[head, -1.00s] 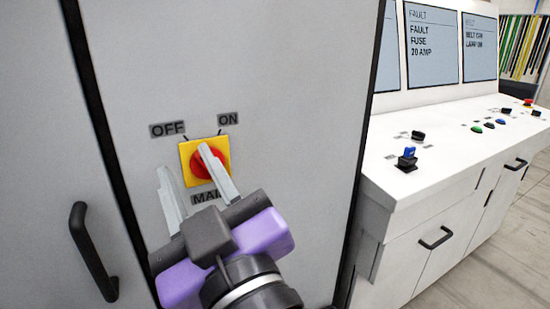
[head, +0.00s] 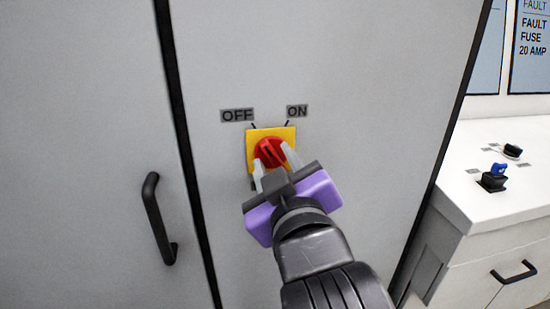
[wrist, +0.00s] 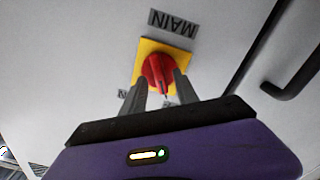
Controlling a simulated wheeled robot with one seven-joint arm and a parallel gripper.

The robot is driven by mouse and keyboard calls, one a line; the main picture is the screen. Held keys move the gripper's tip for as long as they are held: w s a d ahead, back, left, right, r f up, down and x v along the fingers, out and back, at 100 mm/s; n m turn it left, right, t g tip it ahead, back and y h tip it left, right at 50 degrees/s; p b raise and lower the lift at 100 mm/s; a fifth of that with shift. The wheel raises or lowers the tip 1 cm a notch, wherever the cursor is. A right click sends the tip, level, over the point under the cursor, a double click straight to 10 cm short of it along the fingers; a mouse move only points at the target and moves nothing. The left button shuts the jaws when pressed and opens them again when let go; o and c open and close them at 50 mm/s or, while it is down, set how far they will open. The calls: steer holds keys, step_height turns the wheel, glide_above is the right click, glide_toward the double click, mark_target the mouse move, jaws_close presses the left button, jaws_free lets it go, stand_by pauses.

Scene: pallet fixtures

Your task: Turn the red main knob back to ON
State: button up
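The red main knob (head: 268,152) sits on a yellow square plate (head: 285,133) on a grey cabinet door. Its ridge slants up and left, towards the OFF label (head: 237,115); the ON label (head: 297,111) is at the upper right. My gripper (head: 275,165) is open in front of the knob, one finger low on its left and one on its right. In the wrist view, which is upside down, the knob (wrist: 156,70) shows between the tips of my gripper (wrist: 159,78). I cannot tell whether either finger touches it.
A black door handle (head: 156,218) stands out on the door to the left. At the right is a white console (head: 505,205) with a blue switch (head: 498,170) and another black knob (head: 513,150). The door around the plate is clear.

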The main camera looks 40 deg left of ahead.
steer(key=shift+w+a, duration=0.15)
steer(key=shift+a, duration=0.05)
jaws_close()
